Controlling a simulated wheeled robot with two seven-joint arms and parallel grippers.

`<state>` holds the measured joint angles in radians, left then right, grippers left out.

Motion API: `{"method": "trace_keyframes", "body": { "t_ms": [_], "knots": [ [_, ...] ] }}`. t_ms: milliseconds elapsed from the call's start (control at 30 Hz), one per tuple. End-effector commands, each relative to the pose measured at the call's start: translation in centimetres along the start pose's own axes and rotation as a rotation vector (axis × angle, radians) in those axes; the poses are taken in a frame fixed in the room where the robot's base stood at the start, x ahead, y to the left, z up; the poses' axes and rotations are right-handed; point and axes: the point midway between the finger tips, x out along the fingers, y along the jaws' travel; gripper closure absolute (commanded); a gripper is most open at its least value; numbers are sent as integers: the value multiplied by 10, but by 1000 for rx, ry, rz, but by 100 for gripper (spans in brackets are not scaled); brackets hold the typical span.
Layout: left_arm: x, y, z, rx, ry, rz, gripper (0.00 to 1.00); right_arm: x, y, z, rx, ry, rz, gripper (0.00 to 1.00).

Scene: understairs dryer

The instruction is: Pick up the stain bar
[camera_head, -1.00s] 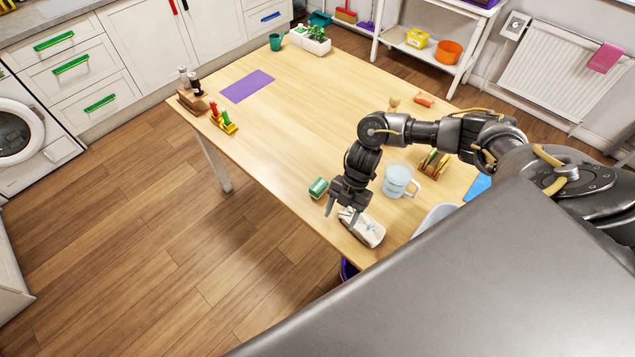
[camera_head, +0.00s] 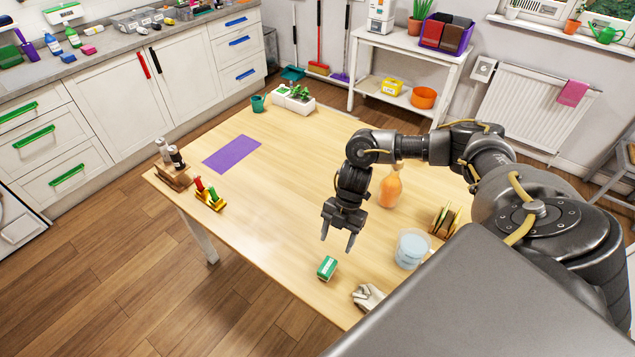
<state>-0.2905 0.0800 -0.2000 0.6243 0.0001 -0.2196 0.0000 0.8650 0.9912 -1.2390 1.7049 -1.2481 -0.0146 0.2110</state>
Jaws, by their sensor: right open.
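A small green and white block (camera_head: 327,268), which looks like the stain bar, lies on the wooden table (camera_head: 270,235) near its front edge. My right gripper (camera_head: 337,244) is open and empty, with its fingers pointing down. In the picture it is just above and slightly right of the block, apart from it; I cannot tell its exact height. My left gripper is not in view.
A whitish cloth-like item (camera_head: 367,297) lies near the front edge, partly hidden by my body. A clear jug (camera_head: 412,249), an orange bottle (camera_head: 390,190) and a wooden rack (camera_head: 444,220) stand at right. A purple mat (camera_head: 231,154) lies at far left, with free table between.

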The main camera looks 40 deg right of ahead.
Motion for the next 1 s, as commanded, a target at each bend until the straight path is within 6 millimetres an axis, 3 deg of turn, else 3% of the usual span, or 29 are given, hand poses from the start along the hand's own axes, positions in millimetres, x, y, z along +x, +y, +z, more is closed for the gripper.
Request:
{"method": "trace_keyframes", "body": {
  "t_ms": [167, 433, 767, 1000],
  "knots": [
    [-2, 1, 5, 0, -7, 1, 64, 5, 0, -1, -1, 1, -2, 40],
    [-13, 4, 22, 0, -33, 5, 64, 44, 1, -2, 0, 2, -2, 40],
    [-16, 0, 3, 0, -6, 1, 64, 59, 1, -1, 1, 0, -1, 40],
    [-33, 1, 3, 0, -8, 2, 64, 93, 5, -3, 3, 1, -3, 40]
  ]
}}
